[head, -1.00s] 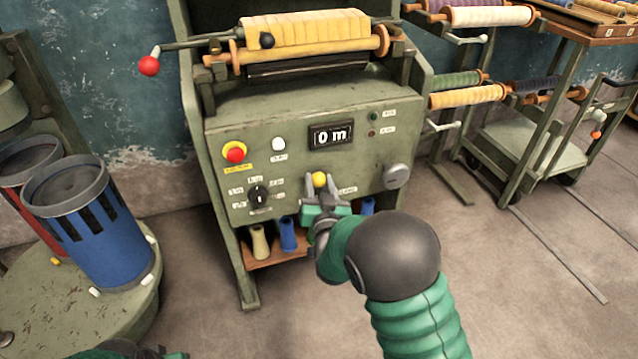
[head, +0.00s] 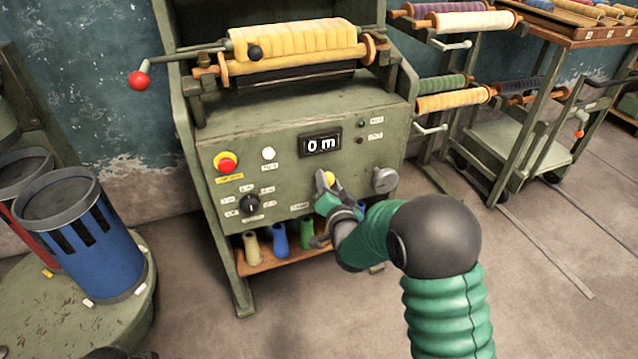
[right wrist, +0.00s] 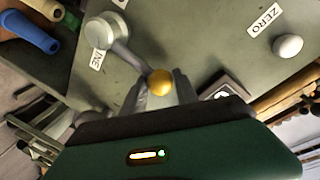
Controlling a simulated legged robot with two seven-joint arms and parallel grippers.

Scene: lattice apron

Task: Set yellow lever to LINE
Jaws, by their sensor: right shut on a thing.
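The yellow lever's round knob (head: 330,177) shows at the front panel of the green winding machine, below the display. In the right wrist view the knob (right wrist: 160,83) sits between the fingers of my right gripper (right wrist: 161,94), which is shut on it. The lever's grey shaft runs from a round grey hub (right wrist: 108,28) to the knob. A label (right wrist: 97,60) by the hub shows the letters "NE". In the head view my right gripper (head: 327,186) hides the hub and shaft. Only a dark sliver of my left arm shows at the bottom edge.
The display (head: 321,144) reads 0 m. A grey round knob (head: 384,180) is to the right. A red button (head: 227,162), white button (head: 268,153) and black dial (head: 249,204) are to the left. Cones stand on the shelf (head: 262,262) below. A blue bin (head: 85,240) stands left.

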